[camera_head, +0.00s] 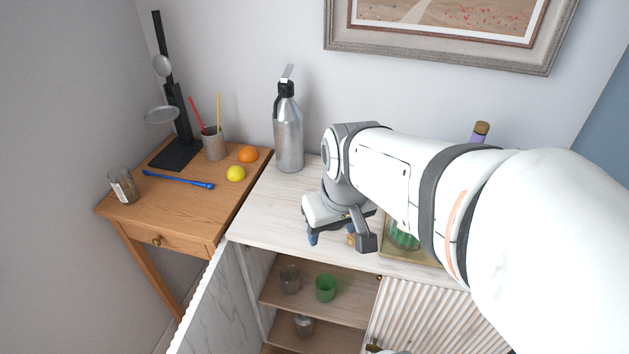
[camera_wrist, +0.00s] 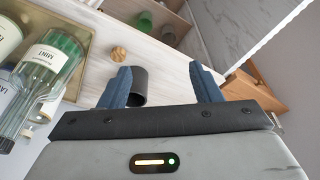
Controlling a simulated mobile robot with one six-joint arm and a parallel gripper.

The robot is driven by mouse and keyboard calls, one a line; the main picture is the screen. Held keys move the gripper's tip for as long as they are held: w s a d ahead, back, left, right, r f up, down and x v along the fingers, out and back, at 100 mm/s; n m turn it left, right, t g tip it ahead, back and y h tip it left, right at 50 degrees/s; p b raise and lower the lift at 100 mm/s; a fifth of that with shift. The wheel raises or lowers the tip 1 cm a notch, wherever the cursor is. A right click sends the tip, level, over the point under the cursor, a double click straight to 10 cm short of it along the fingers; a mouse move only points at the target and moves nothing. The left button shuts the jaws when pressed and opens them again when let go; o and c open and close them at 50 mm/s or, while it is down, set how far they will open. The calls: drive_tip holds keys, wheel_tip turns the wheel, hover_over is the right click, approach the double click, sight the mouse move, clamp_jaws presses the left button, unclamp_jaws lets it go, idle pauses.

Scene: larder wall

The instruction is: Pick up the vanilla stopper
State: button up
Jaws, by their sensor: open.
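A small round cork stopper (camera_wrist: 119,53) lies on the pale cabinet top near its front edge; I see no label on it. It also shows in the head view (camera_head: 351,240), partly hidden beside my gripper (camera_head: 338,242). In the wrist view my gripper (camera_wrist: 160,68) has its two blue fingers wide apart, with the stopper outside them, beyond and left of the left finger. A dark grey cylindrical thing (camera_wrist: 139,86) shows between the fingers, close to the left one; I cannot tell whether it touches.
Glass bottles stand at the wrist view's left, one labelled MINT (camera_wrist: 45,60). A tray (camera_head: 400,252) is partly behind my arm. A steel bottle (camera_head: 288,130) stands at the back. Below, an open shelf holds a green cup (camera_head: 326,288). A wooden side table (camera_head: 150,215) is left.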

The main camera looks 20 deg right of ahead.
drive_tip(key=shift+n+g, duration=0.6)
drive_tip(key=shift+n, duration=0.3)
drive_tip(key=w+d+f, duration=0.3)
drive_tip(key=f, duration=0.1)
drive_tip(key=w+d+f+b, duration=0.1)
drive_tip(key=w+d+f, duration=0.2)
drive_tip(key=d, duration=0.1)
drive_tip(key=w+d+f, duration=0.3)
drive_tip(key=f, duration=0.1)
drive_tip(key=shift+w+d+f+b, duration=0.15)
drive_tip(key=shift+d+f+b, duration=0.15)
drive_tip(key=shift+d, duration=0.1)
drive_tip(key=shift+w+a+f+p, duration=0.15)
drive_tip(key=shift+w+f, duration=0.1)
drive_tip(key=shift+f, duration=1.1)
drive_tip(key=shift+w+d+f+p, duration=0.15)
drive_tip(key=shift+w+f, duration=0.1)
drive_tip(key=shift+f, duration=1.05)
drive_tip(key=shift+a, duration=0.1)
drive_tip(key=shift+c, duration=0.2)
drive_tip(key=c, duration=1)
